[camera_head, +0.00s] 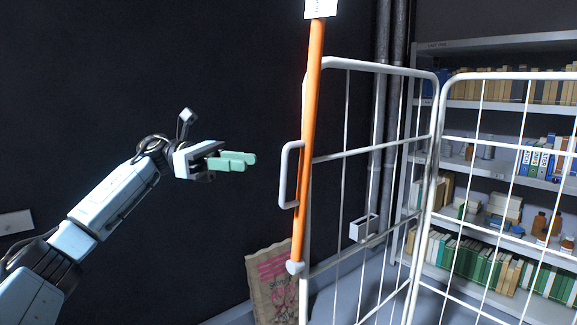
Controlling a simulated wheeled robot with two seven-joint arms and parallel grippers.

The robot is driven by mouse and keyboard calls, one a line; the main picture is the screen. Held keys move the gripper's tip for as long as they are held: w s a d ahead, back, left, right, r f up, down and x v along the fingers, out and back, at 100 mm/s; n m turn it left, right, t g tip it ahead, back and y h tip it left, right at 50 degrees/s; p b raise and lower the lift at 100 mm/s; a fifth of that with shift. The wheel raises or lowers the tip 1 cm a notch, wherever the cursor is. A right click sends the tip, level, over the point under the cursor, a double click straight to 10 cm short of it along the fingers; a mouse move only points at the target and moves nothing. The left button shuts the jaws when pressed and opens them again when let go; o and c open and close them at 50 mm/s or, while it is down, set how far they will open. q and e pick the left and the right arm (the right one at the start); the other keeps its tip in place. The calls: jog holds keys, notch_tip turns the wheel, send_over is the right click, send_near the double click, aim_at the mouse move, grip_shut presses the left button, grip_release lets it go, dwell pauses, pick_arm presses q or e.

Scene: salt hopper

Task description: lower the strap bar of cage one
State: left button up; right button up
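The orange strap bar (311,130) stands nearly upright, tilted slightly, along the left edge of the white wire cage (376,67). Its lower end sits at a pale pivot (295,267), and a white label (320,8) is at its top, cut by the picture edge. A white loop handle (286,172) sticks out to the left beside the bar. A small pale bracket (364,229) sits on the cage mesh to the right. My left gripper (243,161), with green fingers, is left of the bar and handle, apart from both. Its fingers overlap in this view. My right gripper is not in view.
A second white mesh panel (510,76) stands at the right. Shelves with books and bottles (540,225) are behind it. A brown paper sack (270,285) is below the bar. Dark wall (150,60) and free space surround my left arm.

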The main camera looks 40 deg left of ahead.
aim_at(285, 165)
pick_arm(q)
jog(key=shift+p+x, duration=1.2)
jog(key=shift+x, duration=3.6)
jog(key=shift+a, duration=0.1)
jog(key=shift+c, duration=0.5)
grip_shut()
